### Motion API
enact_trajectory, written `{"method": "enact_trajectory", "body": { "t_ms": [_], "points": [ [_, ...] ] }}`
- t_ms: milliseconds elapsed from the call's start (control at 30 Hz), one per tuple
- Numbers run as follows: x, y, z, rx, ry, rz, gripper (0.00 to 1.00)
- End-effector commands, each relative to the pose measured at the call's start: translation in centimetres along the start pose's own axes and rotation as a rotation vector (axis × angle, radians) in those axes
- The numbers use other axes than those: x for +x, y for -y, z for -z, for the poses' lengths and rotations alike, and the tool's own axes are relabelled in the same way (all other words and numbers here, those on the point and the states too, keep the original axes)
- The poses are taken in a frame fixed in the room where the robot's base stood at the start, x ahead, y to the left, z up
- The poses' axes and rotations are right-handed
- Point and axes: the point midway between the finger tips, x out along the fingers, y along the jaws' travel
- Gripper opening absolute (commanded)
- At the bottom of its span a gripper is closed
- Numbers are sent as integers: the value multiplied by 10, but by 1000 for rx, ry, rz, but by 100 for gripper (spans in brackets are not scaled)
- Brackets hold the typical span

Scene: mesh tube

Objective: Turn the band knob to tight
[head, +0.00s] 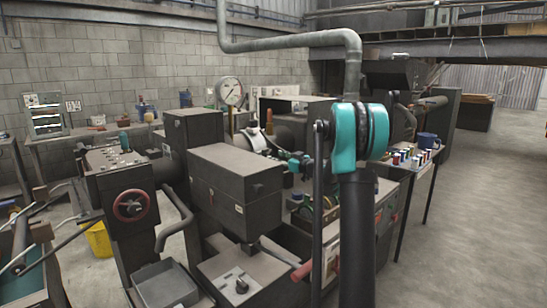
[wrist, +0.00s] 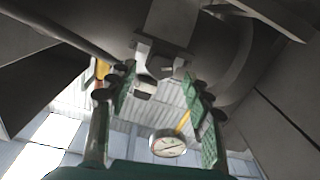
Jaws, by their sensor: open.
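My gripper (wrist: 157,82) is open, with green-padded fingers spread apart in the wrist view. A small grey fitting (wrist: 160,62) under a large dark rounded body shows between and beyond the fingertips. I cannot tell whether it is the band knob, or whether the fingers touch it. In the head view, my gripper (head: 297,163) is small and teal, beside the machine and partly hidden by my arm. A dark knob on a pale plate (head: 241,286) sits on the low box in front, well apart from my gripper. Its marks are too small to read.
A red handwheel (head: 130,206) is on the left machine. A dial gauge (head: 230,92) stands behind; a dial also shows in the wrist view (wrist: 168,143). A table with small coloured items (head: 412,160) is at right. Open floor (head: 470,220) lies further right.

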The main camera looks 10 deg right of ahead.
Motion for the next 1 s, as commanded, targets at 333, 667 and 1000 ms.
{"method": "enact_trajectory", "body": {
  "t_ms": [333, 667, 1000],
  "points": [
    [27, 0, 0, 0, 0, 0, 51],
    [27, 0, 0, 0, 0, 0, 40],
    [27, 0, 0, 0, 0, 1, 1]
  ]
}}
